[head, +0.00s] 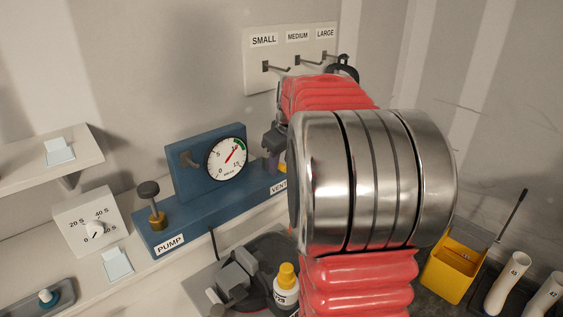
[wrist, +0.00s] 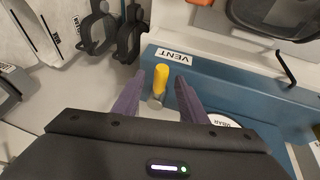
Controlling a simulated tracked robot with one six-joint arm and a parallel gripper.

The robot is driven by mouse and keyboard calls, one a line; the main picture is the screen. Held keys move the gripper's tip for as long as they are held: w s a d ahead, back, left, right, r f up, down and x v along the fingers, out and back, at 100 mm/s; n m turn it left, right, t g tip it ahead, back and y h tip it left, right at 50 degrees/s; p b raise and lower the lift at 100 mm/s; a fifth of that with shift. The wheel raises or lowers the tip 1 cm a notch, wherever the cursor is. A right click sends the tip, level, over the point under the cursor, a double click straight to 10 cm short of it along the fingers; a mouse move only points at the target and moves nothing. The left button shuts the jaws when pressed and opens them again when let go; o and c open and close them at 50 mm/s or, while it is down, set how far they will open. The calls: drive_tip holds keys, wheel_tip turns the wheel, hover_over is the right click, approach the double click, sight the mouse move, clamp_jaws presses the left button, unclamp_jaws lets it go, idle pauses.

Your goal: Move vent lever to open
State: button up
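The vent lever (wrist: 160,79) has a yellow handle and stands on the blue pump stand (wrist: 215,85) beside the VENT label (wrist: 174,56). In the wrist view my gripper (wrist: 160,88) is open, with one purple finger on each side of the lever. Gaps show between the fingers and the handle. In the head view my gripper (head: 272,150) is at the right end of the blue stand (head: 205,213). My arm hides most of the lever there; only a bit of yellow (head: 283,168) shows. The gauge (head: 227,158) has its red needle near the green zone.
A PUMP knob (head: 150,192) stands at the stand's left end. A dial box (head: 90,225) is further left. Hooks on a labelled wall board (head: 285,58) are behind my arm. A yellow-capped bottle (head: 286,285) and a yellow bin (head: 455,265) are at the front and right.

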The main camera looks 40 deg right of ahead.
drive_tip(key=shift+c, duration=0.3)
clamp_jaws()
idle(0.4)
